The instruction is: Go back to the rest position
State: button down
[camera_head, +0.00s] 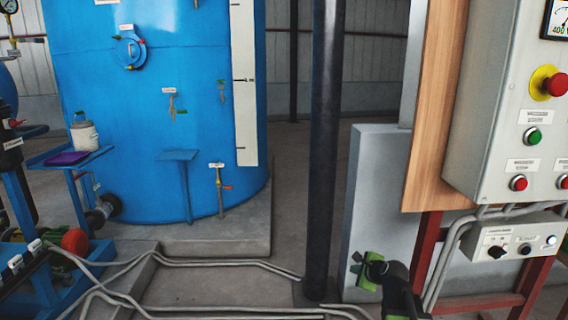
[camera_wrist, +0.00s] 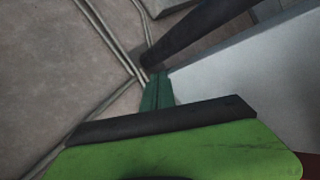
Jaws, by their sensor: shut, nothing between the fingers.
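My gripper (camera_head: 357,266) shows low in the head view, right of centre, at the end of my black and green arm. It is in front of a grey panel and just right of the foot of a dark post. The wrist view shows its green body and the dark green fingers (camera_wrist: 157,92) together, with nothing held. The fingers point toward the floor and the post's foot. No contact with the panel or post can be made out.
A dark post (camera_head: 325,150) stands by a grey panel (camera_head: 375,200). A control cabinet (camera_head: 500,110) and a small switch box (camera_head: 515,240) are at right. A large blue tank (camera_head: 150,100) stands on a plinth at left. Pipes (camera_head: 220,262) cross the floor.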

jog(key=s+a+f+n+g+y, duration=0.1)
jog(key=s+a+f+n+g, duration=0.1)
jog(key=s+a+n, duration=0.3)
jog(key=a+f+n+g, duration=0.1)
jog(key=a+f+n, duration=0.1)
jog(key=a, duration=0.5)
jog(key=s+d+f+n+g+h, duration=0.1)
jog(key=s+f+n+g+h, duration=0.2)
jog(key=s+n, duration=0.5)
jog(key=s+d+f+n+g, duration=0.1)
jog(key=s+f+n+g, duration=0.1)
jog(key=s+n+g, duration=0.45)
notch_tip(320, 180, up, 32)
jog(key=t+p, duration=0.2)
jog(key=p, duration=3)
jog(key=shift+s+a, duration=0.3)
jog(key=shift+s, duration=0.1)
jog(key=shift+r, duration=0.1)
